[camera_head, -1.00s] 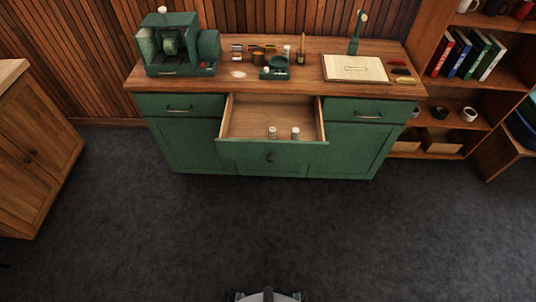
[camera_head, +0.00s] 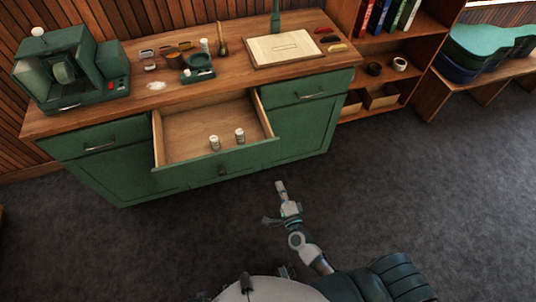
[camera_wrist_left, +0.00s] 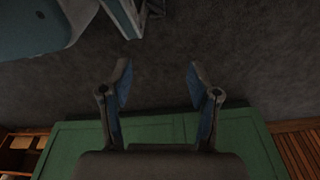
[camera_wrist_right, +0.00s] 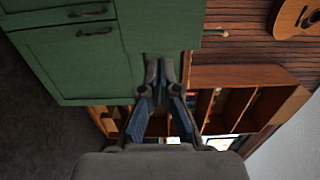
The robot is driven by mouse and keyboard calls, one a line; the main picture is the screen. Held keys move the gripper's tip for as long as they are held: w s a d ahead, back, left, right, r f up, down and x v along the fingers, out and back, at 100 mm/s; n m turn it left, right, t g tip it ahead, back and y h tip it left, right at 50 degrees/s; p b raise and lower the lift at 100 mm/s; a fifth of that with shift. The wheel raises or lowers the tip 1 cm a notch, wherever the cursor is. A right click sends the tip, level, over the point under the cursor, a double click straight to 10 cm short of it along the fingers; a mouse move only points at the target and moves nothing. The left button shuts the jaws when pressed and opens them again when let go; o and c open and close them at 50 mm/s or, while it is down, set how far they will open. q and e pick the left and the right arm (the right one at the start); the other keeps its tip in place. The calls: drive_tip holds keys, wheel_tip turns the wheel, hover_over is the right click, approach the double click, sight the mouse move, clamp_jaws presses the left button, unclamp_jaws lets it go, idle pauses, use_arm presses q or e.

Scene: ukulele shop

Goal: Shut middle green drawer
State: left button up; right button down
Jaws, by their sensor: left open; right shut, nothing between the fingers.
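The green middle drawer (camera_head: 222,158) of the wooden-topped cabinet is pulled out in the head view. Two small white-capped bottles (camera_head: 215,143) (camera_head: 239,135) stand inside it. My right gripper (camera_head: 281,187) is shut and empty, in front of the cabinet and to the right of the drawer's front, apart from it. The right gripper also shows in the right wrist view (camera_wrist_right: 161,68), with the green cabinet (camera_wrist_right: 75,55) beyond its fingers at left. My left gripper (camera_wrist_left: 158,75) is open and empty in its wrist view, with a green surface (camera_wrist_left: 70,145) below. It is not seen in the head view.
Closed drawers flank the middle one. A bookshelf (camera_head: 385,60) and a bench with a teal case (camera_head: 490,42) stand at right. The dark carpet (camera_head: 420,190) in front is clear.

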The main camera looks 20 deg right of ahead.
sight(268, 153)
drive_tip(key=w, duration=1.2)
drive_tip(key=shift+b, duration=0.3)
drive_tip(key=shift+w, duration=0.65)
use_arm(q)
drive_tip(key=shift+w+d+r, duration=0.1)
drive_tip(key=shift+w+r, duration=0.4)
drive_tip(key=shift+r, duration=0.25)
drive_tip(key=shift+s+f, duration=0.1)
drive_tip(key=shift+s, duration=0.1)
